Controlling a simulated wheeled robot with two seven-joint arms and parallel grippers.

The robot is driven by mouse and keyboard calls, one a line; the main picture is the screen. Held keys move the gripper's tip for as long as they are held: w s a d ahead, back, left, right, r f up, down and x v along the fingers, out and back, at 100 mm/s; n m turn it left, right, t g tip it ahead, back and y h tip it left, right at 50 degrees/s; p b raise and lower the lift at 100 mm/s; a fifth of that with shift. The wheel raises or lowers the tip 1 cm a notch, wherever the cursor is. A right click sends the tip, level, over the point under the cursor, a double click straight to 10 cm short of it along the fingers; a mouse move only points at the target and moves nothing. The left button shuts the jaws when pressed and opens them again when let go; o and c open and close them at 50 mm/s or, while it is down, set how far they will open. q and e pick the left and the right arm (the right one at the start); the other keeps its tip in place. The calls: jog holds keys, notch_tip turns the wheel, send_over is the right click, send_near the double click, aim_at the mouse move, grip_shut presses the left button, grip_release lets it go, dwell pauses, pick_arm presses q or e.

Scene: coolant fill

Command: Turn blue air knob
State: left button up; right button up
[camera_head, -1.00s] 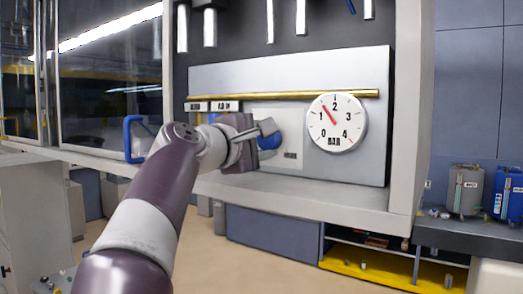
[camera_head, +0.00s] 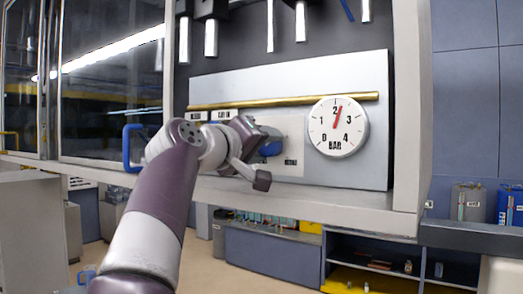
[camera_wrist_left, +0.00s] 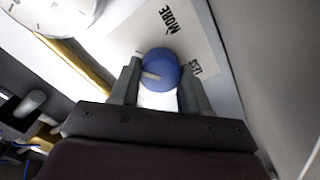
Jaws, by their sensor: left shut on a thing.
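The blue air knob (camera_head: 271,148) is on the light panel plate, left of the gauge in the head view, partly hidden by my gripper. In the left wrist view the round blue knob (camera_wrist_left: 160,68) has a pale pointer mark and sits between my fingers. My left gripper (camera_head: 262,150) is shut on the knob, and its wrist is rolled. The gripper also shows in the left wrist view (camera_wrist_left: 158,88). The pressure gauge (camera_head: 337,127) has its red needle a little past 2 on a 0 to 4 scale marked BAR. My right gripper is not in view.
A brass pipe (camera_head: 285,101) runs across the panel above the knob. A blue handle (camera_head: 131,146) is on the cabinet at left. A cabinet ledge (camera_head: 300,192) lies below the panel. Grey and blue canisters (camera_head: 468,203) stand at far right.

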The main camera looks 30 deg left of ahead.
pick_arm(q)
jog(key=shift+s+r+m, duration=0.1)
jog(key=shift+r+m, duration=0.05)
jog(key=shift+m, duration=1.15)
jog(key=o, duration=1.1)
jog(key=shift+c, duration=0.2)
jog(key=shift+w+d+f+b, duration=0.15)
jog(key=shift+w+f+b, duration=0.05)
jog(key=shift+w+b, duration=0.15)
